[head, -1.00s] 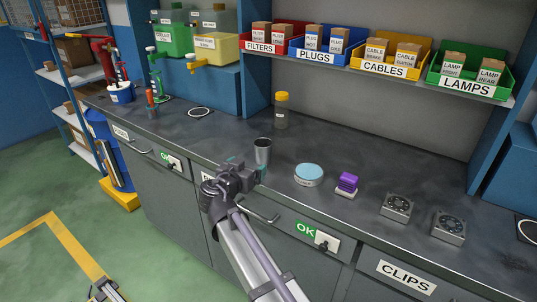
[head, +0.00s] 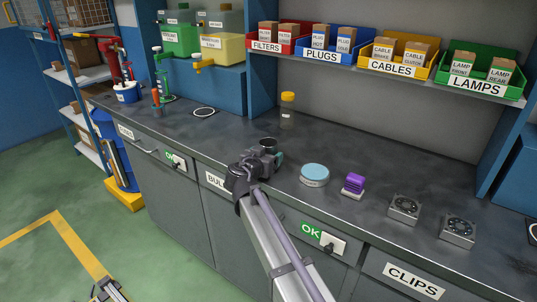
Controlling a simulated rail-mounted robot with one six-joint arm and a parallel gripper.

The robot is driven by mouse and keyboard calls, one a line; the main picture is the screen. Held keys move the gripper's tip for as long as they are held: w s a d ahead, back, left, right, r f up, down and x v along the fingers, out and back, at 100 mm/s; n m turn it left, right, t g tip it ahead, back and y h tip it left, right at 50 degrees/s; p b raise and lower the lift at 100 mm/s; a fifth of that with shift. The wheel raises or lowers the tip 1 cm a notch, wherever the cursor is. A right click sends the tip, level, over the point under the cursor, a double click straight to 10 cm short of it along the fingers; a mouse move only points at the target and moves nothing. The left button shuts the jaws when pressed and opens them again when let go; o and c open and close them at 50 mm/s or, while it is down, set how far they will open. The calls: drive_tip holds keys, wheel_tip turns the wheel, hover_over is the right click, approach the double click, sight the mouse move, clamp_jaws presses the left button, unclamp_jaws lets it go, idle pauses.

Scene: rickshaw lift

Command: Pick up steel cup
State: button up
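The steel cup (head: 268,145) stands on the dark grey workbench, left of the blue-lidded tin. Only its rim and upper part show; the rest is hidden behind my gripper. My gripper (head: 266,158) is at the cup, low over the bench, reaching in from the front edge.
A yellow-capped jar (head: 287,112) stands behind the cup. The blue-lidded tin (head: 314,175) and a purple block (head: 354,185) are to the right, then two grey dial boxes (head: 404,208). A shelf (head: 370,75) with labelled bins hangs above.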

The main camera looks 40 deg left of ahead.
drive_tip(key=c, duration=0.8)
drive_tip(key=shift+r, duration=0.1)
drive_tip(key=shift+r+p, duration=0.35)
drive_tip(key=shift+p, duration=0.1)
drive_tip(key=f+v, duration=0.1)
drive_tip(key=v, duration=0.5)
drive_tip(key=f+v, duration=0.1)
drive_tip(key=v, duration=0.4)
drive_tip(key=f+v, duration=0.1)
drive_tip(key=v, duration=0.5)
drive_tip(key=shift+s+d+f, duration=0.15)
drive_tip(key=shift+s+f, duration=0.1)
drive_tip(key=shift+s, duration=0.4)
